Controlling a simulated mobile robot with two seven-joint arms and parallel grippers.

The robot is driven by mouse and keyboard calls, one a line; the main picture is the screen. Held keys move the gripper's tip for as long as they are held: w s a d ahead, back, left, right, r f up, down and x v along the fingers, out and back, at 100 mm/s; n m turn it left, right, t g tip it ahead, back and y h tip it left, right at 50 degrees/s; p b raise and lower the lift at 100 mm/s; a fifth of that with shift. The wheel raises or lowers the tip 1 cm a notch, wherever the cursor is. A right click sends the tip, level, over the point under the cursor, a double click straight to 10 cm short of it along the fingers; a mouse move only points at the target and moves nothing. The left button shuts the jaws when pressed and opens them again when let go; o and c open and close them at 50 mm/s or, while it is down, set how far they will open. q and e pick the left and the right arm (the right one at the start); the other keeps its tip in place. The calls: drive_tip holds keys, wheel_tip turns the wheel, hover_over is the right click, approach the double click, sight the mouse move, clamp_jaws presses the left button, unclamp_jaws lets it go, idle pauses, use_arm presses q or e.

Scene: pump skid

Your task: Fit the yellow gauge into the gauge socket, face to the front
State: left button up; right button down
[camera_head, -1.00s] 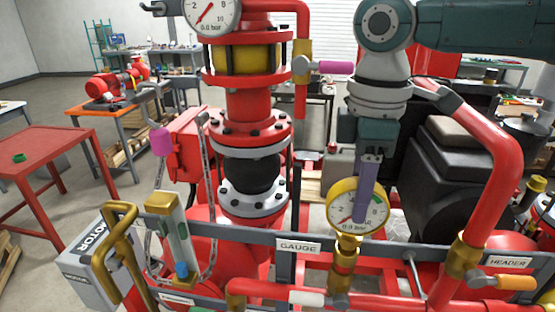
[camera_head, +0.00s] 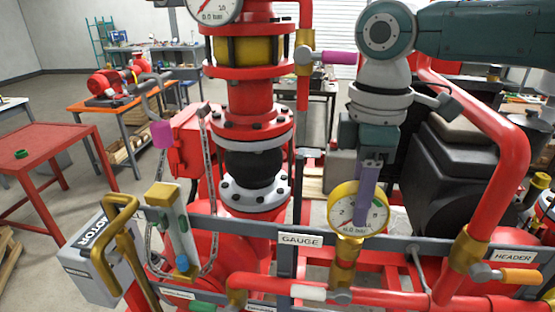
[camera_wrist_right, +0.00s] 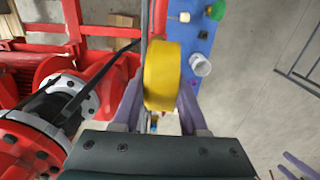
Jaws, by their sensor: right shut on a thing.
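The yellow gauge (camera_head: 345,225) shows its white dial toward the head camera, roughly upright. My right gripper (camera_head: 367,195) comes down from above and is shut on it; one purple finger covers part of the dial. In the right wrist view, the yellow gauge body (camera_wrist_right: 161,75) sits between both purple fingers. The brass gauge socket (camera_head: 343,274) stands on the red pipe directly below the gauge, right of the GAUGE sign (camera_head: 301,240). The gauge's lower end lines up with the socket; I cannot tell whether it is fully seated. My left gripper is out of view.
A grey rail (camera_head: 240,232) crosses the skid behind the socket. A red pipe (camera_head: 500,170) bends down at the right to an orange-handled valve (camera_head: 518,276).

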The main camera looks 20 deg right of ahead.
drive_tip(key=shift+c, duration=1.8)
unclamp_jaws()
drive_tip(key=shift+r, duration=0.1)
